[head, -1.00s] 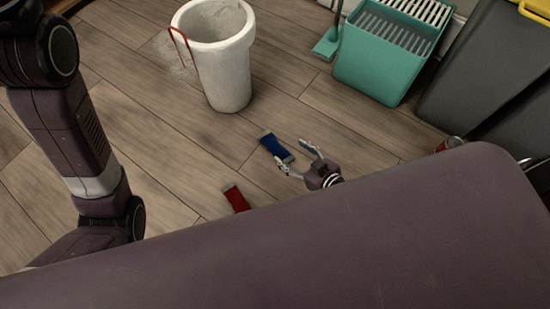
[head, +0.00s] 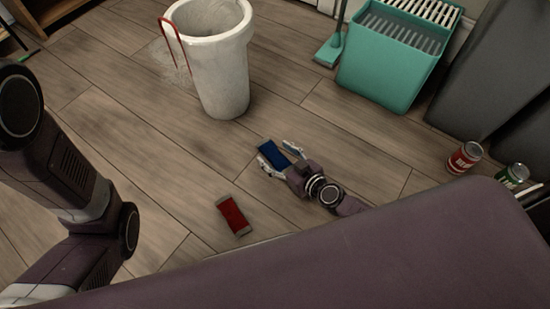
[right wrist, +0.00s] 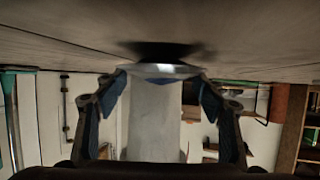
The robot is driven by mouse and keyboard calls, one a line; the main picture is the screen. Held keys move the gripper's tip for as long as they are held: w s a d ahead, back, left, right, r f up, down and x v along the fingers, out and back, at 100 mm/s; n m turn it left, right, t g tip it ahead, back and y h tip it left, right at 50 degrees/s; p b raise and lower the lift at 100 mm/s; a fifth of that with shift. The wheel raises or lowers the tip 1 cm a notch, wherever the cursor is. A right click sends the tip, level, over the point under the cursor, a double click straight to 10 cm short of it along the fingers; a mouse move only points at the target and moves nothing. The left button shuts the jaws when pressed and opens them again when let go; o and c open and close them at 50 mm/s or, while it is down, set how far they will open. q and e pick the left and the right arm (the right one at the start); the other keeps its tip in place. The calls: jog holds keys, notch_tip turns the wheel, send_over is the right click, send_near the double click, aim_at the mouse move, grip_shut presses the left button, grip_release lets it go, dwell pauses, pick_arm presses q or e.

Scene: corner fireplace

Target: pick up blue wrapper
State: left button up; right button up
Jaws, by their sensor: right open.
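The blue wrapper (head: 270,151) lies flat on the wooden floor, with its near end between the fingers of my right gripper (head: 275,156). The gripper is open and low over the floor, one finger on each side of the wrapper. In the right wrist view, the wrapper's silvery end (right wrist: 165,71) shows between the two spread fingers of the gripper (right wrist: 158,82). I cannot tell whether either finger touches it. My left arm shows at the left of the head view, but its gripper is out of view.
A red wrapper (head: 233,215) lies nearer on the floor. A white bin (head: 222,85) with a red strip over its rim stands beyond the blue wrapper. A teal bin (head: 385,70), a red can (head: 464,158) and a green can (head: 513,175) are at the right.

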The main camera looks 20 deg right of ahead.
jog(key=shift+w+a+f, duration=0.1)
jog(key=shift+w+a, duration=0.05)
jog(key=shift+w, duration=0.1)
jog(key=shift+c, duration=0.7)
jog(key=c, duration=0.6)
